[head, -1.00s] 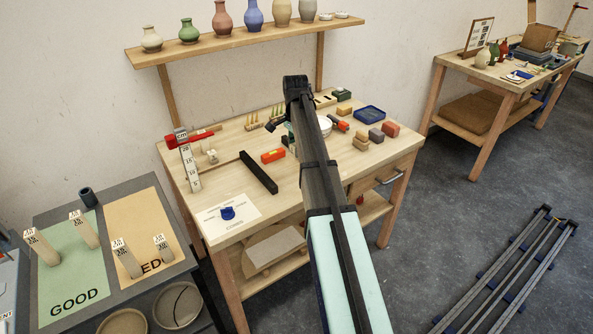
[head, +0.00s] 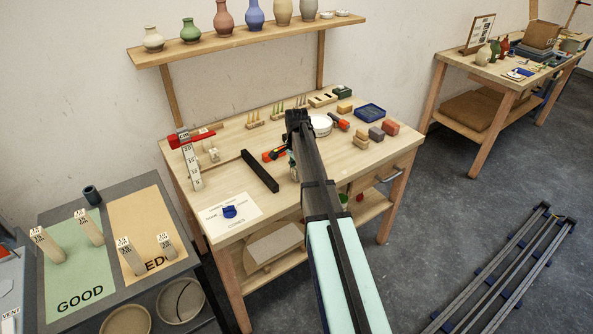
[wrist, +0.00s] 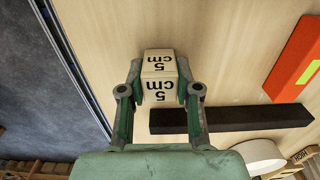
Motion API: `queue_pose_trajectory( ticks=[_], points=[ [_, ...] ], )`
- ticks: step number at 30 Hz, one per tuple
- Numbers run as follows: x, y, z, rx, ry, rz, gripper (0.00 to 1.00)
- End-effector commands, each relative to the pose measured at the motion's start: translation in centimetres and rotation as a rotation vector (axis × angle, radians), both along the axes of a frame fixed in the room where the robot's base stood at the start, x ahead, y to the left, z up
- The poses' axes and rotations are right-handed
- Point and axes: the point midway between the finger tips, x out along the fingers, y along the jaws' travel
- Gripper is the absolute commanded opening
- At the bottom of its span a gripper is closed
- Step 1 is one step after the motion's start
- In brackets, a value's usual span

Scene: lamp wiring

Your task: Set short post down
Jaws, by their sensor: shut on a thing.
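The short post (wrist: 160,66) is a pale block marked "5 cm" on two faces in the wrist view. My gripper (wrist: 161,92) is shut on it, one finger on each side. Pale wooden bench top shows around the post. I cannot tell whether its base touches the wood. In the head view my gripper (head: 293,168) is mostly behind my arm, over the middle of the workbench (head: 232,185), and the post cannot be made out there.
A black bar (head: 260,171) lies left of my gripper, with a red level (head: 270,155) close by. Several pale posts stand on the green mat (head: 75,275) and orange mat (head: 145,215).

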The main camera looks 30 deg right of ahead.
Motion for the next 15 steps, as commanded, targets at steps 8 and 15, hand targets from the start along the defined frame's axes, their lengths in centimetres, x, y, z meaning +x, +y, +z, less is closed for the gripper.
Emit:
queue_pose_trajectory(
  ticks=[8, 15],
  points=[
    [0.00, 0.00, -0.32, 0.000, 0.000, 0.000, 0.39],
    [-0.01, 0.01, -0.28, 0.000, 0.001, 0.000, 0.57]
  ],
)
